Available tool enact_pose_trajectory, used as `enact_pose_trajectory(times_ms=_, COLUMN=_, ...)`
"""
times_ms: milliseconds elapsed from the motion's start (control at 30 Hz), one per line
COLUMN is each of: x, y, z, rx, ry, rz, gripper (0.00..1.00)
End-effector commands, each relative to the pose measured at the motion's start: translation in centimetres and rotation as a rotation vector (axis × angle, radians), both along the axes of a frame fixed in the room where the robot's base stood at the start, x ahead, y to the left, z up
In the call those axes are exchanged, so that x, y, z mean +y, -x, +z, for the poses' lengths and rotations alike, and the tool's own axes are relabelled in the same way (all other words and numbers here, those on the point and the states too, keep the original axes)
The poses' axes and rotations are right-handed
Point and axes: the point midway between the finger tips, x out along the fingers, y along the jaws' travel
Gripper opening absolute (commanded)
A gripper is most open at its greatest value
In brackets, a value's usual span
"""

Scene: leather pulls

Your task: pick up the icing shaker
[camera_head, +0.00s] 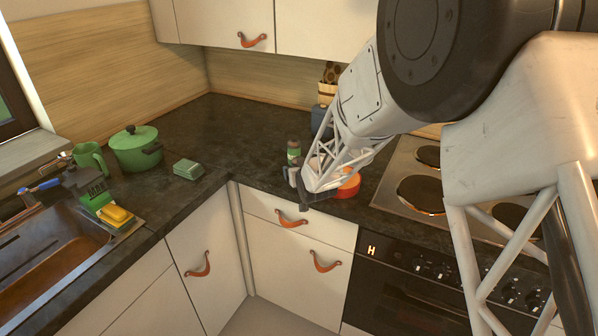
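I cannot pick out the icing shaker for sure. A dark bottle with a green label (293,152) stands upright on the dark counter, just behind my gripper. A round orange-red object (350,186) sits on the counter right of my gripper and is partly hidden by it. My gripper (296,190) is low over the counter's front edge, above the drawers. Its dark fingers show, but I cannot tell whether they are open or shut, or whether anything is between them. My wrist and arm hide part of the counter behind.
A stove (390,192) with several hotplates lies right of my gripper. A green pot (136,152), a green mug (90,160) and a small green box (188,170) stand on the left. A sink (45,262) is at far left. The middle counter (235,140) is clear.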

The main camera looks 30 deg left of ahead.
Motion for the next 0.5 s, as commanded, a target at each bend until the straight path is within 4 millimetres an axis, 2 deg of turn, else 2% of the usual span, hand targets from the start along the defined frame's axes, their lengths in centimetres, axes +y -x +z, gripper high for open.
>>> enact_pose_trajectory(times_ms=367, x=-0.01, y=0.01, z=-0.01, rx=0.0, ry=0.0, rz=0.0, gripper=0.8)
enact_pose_trajectory(times_ms=500, x=-0.02, y=0.02, z=-0.02, rx=0.0, ry=0.0, rz=0.0, gripper=0.58)
